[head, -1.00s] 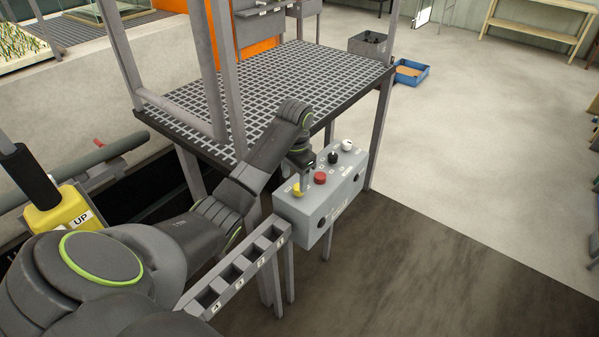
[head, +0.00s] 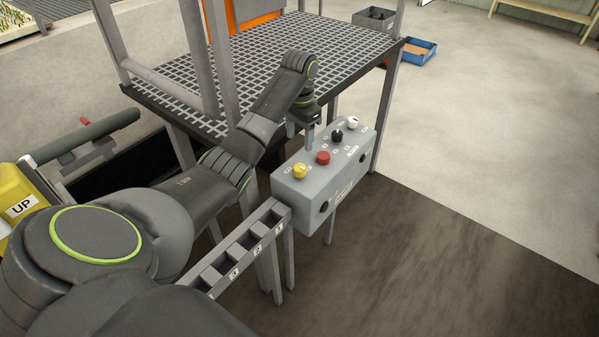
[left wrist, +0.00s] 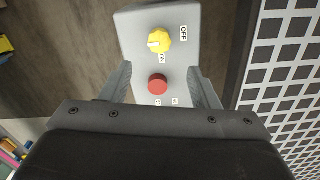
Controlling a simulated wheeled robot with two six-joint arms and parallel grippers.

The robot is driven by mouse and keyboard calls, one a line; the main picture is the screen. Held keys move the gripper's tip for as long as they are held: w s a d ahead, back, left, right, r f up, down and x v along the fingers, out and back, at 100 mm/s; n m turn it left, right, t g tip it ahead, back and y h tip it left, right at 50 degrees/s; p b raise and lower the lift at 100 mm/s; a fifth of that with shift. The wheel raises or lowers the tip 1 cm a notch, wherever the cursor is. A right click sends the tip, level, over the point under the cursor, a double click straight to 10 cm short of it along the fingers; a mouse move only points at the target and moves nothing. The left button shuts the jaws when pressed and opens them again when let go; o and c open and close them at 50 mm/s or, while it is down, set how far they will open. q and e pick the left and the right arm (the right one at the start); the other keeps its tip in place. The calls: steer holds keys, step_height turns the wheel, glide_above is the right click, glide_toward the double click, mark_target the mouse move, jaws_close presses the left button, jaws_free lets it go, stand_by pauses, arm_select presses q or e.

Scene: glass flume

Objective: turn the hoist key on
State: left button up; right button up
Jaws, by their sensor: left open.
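The grey control box (head: 318,192) stands on posts beside the grating platform. The yellow hoist key (head: 300,171) is on its top at the near end. In the left wrist view the key (left wrist: 159,40) has an OFF label at its right and an ON label just below. A pale mark shows on the key's left part; I cannot tell which label it matches. My left gripper (head: 308,146) is open and empty above the box, beyond the key. In the left wrist view its fingers (left wrist: 160,84) are either side of the red button (left wrist: 157,84). My right gripper is not in view.
The box also carries a black knob (head: 337,136) and a white knob (head: 352,123). The grating platform (head: 275,65) is close behind my left arm. A slotted rack (head: 240,252) stands in front. The floor to the right is clear.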

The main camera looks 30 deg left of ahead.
mark_target(300, 167)
arm_select(q)
step_height(300, 167, down, 3)
steer(key=shift+s+r+b, duration=0.1)
steer(key=shift+r+b, duration=0.1)
steer(key=shift+b, duration=0.7)
step_height(300, 167, down, 7)
steer(key=shift+p, duration=0.6)
steer(key=shift+f, duration=0.6)
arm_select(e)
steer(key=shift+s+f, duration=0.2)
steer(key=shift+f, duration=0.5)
